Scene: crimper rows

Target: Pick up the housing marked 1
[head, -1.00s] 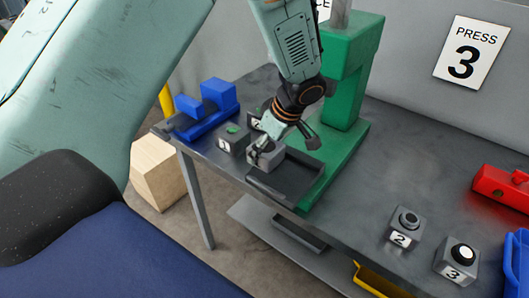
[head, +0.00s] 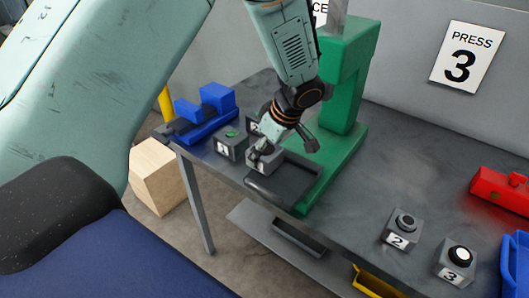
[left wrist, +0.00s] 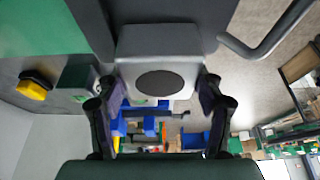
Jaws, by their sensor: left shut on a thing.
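In the head view, my left gripper (head: 264,147) is shut on a small grey housing (head: 263,163) by the left end of a dark tray (head: 283,186) at the green press. A pale label shows on the housing's front, too small to read for certain. In the left wrist view, the housing (left wrist: 157,52) sits between the two fingers of my left gripper (left wrist: 158,95), with a dark round mark on its near face. I cannot tell whether the housing touches the tray. My right gripper is out of view.
A grey box with a green button (head: 231,146), marked 1, stands close left of the housing. The green press (head: 341,110) rises behind. A blue fixture (head: 204,112) is at the table's left end. Boxes marked 2 (head: 402,228) and 3 (head: 456,259) stand right; bare table lies between.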

